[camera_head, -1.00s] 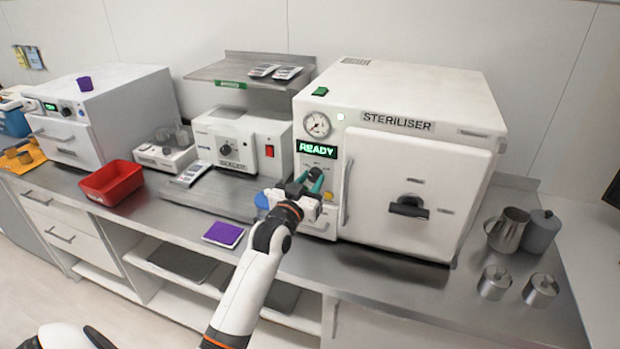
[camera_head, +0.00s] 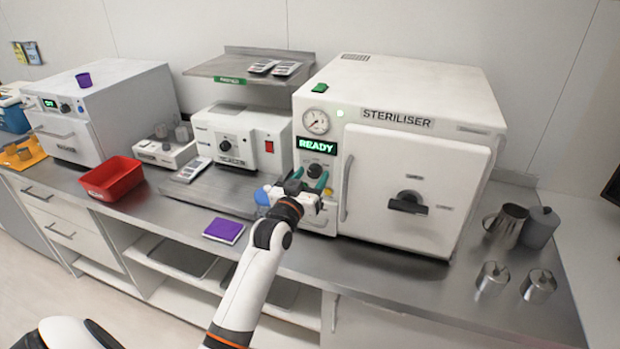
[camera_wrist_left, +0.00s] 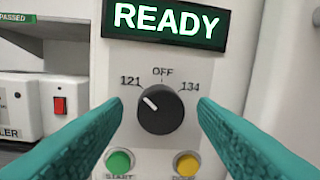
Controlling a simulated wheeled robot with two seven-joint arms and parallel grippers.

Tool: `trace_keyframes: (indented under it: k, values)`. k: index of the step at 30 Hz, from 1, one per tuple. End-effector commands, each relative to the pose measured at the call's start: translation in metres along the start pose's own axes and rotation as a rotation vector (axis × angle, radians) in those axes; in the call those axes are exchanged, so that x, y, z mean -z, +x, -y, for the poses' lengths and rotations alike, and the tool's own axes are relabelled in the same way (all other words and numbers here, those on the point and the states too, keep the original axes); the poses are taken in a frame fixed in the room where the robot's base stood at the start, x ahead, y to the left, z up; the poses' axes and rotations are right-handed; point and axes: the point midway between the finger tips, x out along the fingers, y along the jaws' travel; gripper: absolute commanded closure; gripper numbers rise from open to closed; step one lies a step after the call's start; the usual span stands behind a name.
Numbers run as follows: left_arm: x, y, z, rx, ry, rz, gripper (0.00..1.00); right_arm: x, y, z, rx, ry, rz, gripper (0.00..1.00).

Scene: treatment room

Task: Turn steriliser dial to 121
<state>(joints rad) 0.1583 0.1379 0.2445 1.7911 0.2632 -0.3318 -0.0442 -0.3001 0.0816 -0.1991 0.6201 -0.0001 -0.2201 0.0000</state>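The steriliser (camera_head: 400,95) is a large white box with a READY display. Its black dial (camera_wrist_left: 160,109) sits below the display, with OFF above it, 121 at upper left and 134 at upper right. The dial's white mark points to the upper left, toward 121. It also shows in the head view (camera_head: 315,171). My left gripper (camera_head: 311,178) is in front of the dial. In the left wrist view its teal fingers (camera_wrist_left: 160,118) are open, one on each side of the dial, with visible gaps. My right gripper is not in view.
Green (camera_wrist_left: 119,161) and yellow (camera_wrist_left: 187,163) buttons sit just below the dial. The door handle (camera_head: 346,188) is close to its right. A white sealer unit (camera_head: 225,120) stands to the left. A purple pad (camera_head: 223,231) lies near the counter edge.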

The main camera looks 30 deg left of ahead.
Motion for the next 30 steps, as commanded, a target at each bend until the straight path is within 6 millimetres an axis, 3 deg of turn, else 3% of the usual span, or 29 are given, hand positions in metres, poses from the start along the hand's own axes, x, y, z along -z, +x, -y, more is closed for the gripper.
trace_keyframes:
  k: [6,10,21,30]
  values:
    - [0.000,-0.001,0.000,0.000,0.001,0.000,0.47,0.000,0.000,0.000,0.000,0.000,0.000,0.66]
    - [0.002,-0.012,0.000,0.000,0.002,-0.001,0.47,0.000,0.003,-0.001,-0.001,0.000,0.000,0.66]
    - [0.003,-0.088,-0.001,-0.001,0.002,-0.002,0.47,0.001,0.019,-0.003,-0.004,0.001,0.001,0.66]
    - [0.001,-0.119,0.000,0.000,0.000,-0.001,0.47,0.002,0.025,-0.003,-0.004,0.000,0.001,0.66]
